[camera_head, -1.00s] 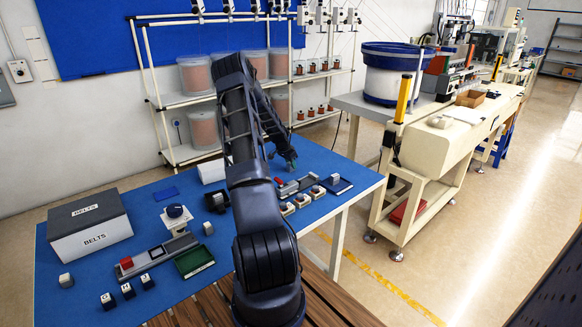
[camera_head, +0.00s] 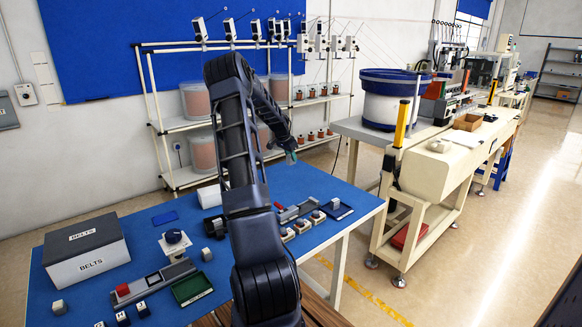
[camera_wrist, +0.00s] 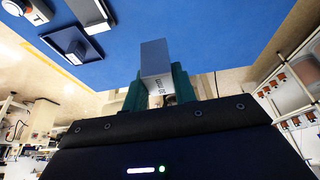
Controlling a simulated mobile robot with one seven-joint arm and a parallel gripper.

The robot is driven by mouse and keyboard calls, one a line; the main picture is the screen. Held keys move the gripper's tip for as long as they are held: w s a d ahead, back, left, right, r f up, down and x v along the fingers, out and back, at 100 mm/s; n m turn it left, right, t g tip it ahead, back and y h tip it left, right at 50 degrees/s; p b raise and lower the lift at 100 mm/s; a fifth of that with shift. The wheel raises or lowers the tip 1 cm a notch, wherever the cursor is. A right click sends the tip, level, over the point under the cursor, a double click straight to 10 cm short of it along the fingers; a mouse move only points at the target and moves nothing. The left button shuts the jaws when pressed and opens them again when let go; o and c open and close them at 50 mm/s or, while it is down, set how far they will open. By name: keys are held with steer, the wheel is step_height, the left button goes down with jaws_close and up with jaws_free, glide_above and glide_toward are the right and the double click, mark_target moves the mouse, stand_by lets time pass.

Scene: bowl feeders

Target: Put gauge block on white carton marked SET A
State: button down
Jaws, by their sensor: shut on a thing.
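My gripper (camera_head: 291,157) is at the end of the raised arm, above the far right part of the blue table in the head view. In the wrist view its green fingers (camera_wrist: 157,95) are shut on the gauge block (camera_wrist: 154,58), a grey block with dark print on its face near the fingers. The block is too small to make out well in the head view. A white carton (camera_head: 208,196) stands at the back of the table, left of my arm and partly hidden by it. I cannot read any mark on it.
A grey-lidded BELTS box (camera_head: 88,262) stands on the left. A green tray (camera_head: 192,289), a dark blue tray (camera_head: 345,213) and several small blocks lie on the blue table (camera_head: 300,180). A white wire rack (camera_head: 185,122) stands behind.

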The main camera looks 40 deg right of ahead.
steer(key=shift+a+r, duration=0.1)
steer(key=shift+r, duration=0.3)
steer(key=w+a+r+n+t, duration=0.2)
steer(key=w+a+r+n, duration=0.15)
steer(key=w+a, duration=1)
step_height(320, 180, up, 4)
steer(key=n+t+y, duration=0.1)
steer(key=n, duration=0.4)
glide_above(219, 186)
steer(key=s+a, duration=0.1)
steer(key=s, duration=0.1)
steer(key=f, duration=1.9)
steer(key=shift+w+a+f, duration=0.1)
steer(key=shift+a+f, duration=0.05)
steer(key=shift+a, duration=0.05)
steer(key=shift+f, duration=0.1)
steer(key=c, duration=1.1)
jaws_free()
